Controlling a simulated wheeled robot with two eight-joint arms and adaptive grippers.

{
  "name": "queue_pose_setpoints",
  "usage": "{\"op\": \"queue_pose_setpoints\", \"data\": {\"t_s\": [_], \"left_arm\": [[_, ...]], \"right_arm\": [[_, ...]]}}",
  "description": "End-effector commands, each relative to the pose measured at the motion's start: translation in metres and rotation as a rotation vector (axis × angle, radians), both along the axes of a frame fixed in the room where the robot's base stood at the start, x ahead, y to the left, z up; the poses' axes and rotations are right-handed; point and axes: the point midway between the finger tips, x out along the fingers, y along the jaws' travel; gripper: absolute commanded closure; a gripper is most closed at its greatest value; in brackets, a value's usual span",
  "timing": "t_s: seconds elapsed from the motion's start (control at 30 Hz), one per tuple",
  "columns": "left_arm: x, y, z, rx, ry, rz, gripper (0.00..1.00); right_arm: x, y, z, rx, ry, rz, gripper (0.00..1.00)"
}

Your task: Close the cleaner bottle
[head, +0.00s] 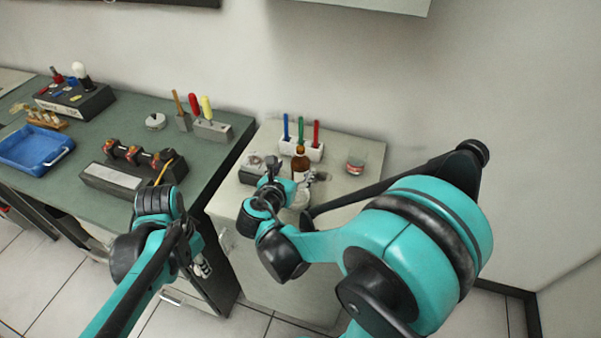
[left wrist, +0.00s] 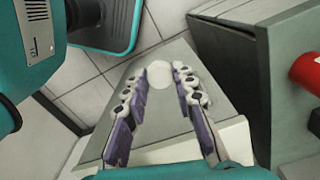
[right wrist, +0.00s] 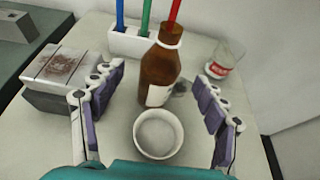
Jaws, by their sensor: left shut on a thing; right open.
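The brown cleaner bottle (head: 300,163) stands upright on the light cabinet top. In the right wrist view the bottle (right wrist: 160,72) has a pale label and a white ring at its neck. My right gripper (right wrist: 160,82) is open, its fingers on either side of the bottle with gaps visible. My left gripper (head: 203,267) is low in front of the green bench, away from the bottle. In the left wrist view it is shut on a small round white thing (left wrist: 160,72), which looks like a cap. Whether the bottle's mouth is open is unclear.
A white cup (right wrist: 158,135) stands in front of the bottle. A holder (right wrist: 132,42) with coloured pens is behind it. A stained grey block (right wrist: 65,72) is left, a glass jar (right wrist: 226,62) right. The green bench (head: 110,200) holds a blue tray (head: 35,165) and tools.

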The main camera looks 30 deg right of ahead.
Motion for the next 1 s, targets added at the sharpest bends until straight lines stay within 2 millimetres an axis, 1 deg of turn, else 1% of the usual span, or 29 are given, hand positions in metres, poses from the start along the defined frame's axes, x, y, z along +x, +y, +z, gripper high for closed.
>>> {"op": "queue_pose_setpoints", "data": {"t_s": [0.1, 0.4, 0.47, 0.6, 0.73, 0.83, 1.0], "left_arm": [[0.0, 0.0, -0.002, 0.0, 0.0, 0.0, 0.83], [0.0, 0.0, -0.002, 0.0, 0.0, 0.0, 0.83], [0.0, 0.0, -0.006, 0.0, 0.0, 0.0, 0.83], [0.0, 0.0, -0.018, 0.0, 0.0, 0.0, 0.83], [0.0, 0.0, -0.023, 0.0, 0.0, 0.0, 0.83], [0.0, 0.0, -0.024, 0.0, 0.0, 0.0, 0.83], [0.0, 0.0, -0.023, 0.0, 0.0, 0.0, 0.83]], "right_arm": [[0.003, -0.004, -0.002, 0.0, 0.0, 0.0, 0.27], [0.004, -0.005, -0.003, 0.0, 0.0, 0.0, 0.27], [0.007, -0.009, -0.006, 0.0, 0.0, -0.002, 0.27], [0.019, -0.025, -0.017, 0.0, -0.001, -0.004, 0.27], [0.029, -0.037, -0.022, 0.001, -0.001, -0.003, 0.27], [0.033, -0.04, -0.023, 0.001, -0.001, 0.0, 0.27], [0.033, -0.04, -0.022, 0.0, 0.0, 0.001, 0.27]]}}
